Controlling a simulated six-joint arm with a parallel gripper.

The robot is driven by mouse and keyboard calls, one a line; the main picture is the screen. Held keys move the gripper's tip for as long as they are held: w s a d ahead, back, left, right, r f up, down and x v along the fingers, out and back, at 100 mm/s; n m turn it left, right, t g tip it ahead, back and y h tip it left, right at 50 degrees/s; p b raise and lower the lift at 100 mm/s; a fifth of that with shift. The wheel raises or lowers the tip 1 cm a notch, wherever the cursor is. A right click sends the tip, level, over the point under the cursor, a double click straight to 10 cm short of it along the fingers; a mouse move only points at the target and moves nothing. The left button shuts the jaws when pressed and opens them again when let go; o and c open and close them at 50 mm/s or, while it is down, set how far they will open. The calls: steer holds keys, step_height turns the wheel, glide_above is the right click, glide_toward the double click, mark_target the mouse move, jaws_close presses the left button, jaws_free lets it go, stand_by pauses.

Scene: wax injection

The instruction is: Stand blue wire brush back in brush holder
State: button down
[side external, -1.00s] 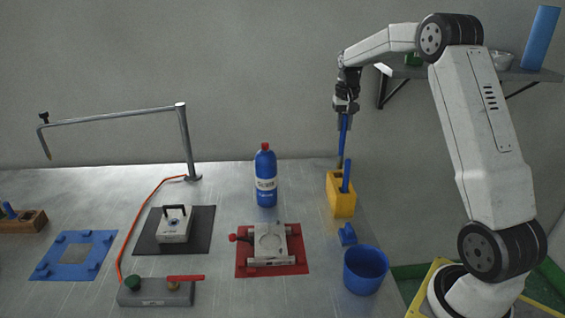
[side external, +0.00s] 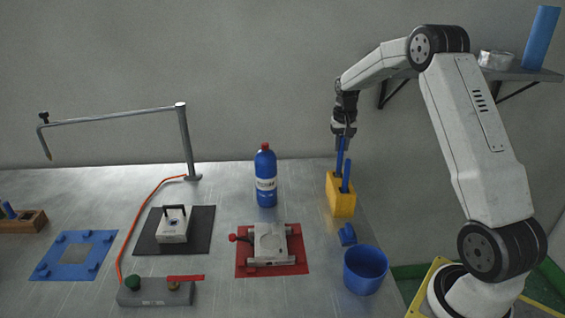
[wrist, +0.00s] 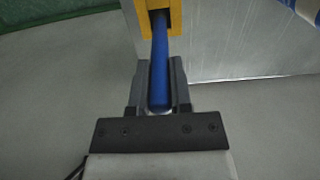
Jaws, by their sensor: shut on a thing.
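My gripper (side external: 342,133) is shut on the upper part of the blue wire brush (side external: 340,158) above the yellow brush holder (side external: 341,197). The brush is nearly upright, and its lower end is hidden at or inside the holder's top. In the wrist view, the blue handle (wrist: 160,60) runs from between my gripper's fingers (wrist: 158,90) to the yellow holder (wrist: 146,22). How deep the brush sits cannot be told.
A blue cup (side external: 366,271) and a small blue item (side external: 347,235) are in front of the holder. A blue bottle (side external: 266,178) stands to its left. A red mat (side external: 243,266) bears a grey clamp-like fixture (side external: 268,245). A wall shelf (side external: 520,74) is at the upper right.

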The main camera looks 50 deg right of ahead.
mark_target(341, 153)
steer(key=shift+f, duration=1.75)
steer(key=c, duration=0.5)
jaws_free()
steer(key=shift+c, duration=0.2)
step_height(341, 153, up, 12)
steer(key=shift+r, duration=0.15)
steer(key=shift+a, duration=0.1)
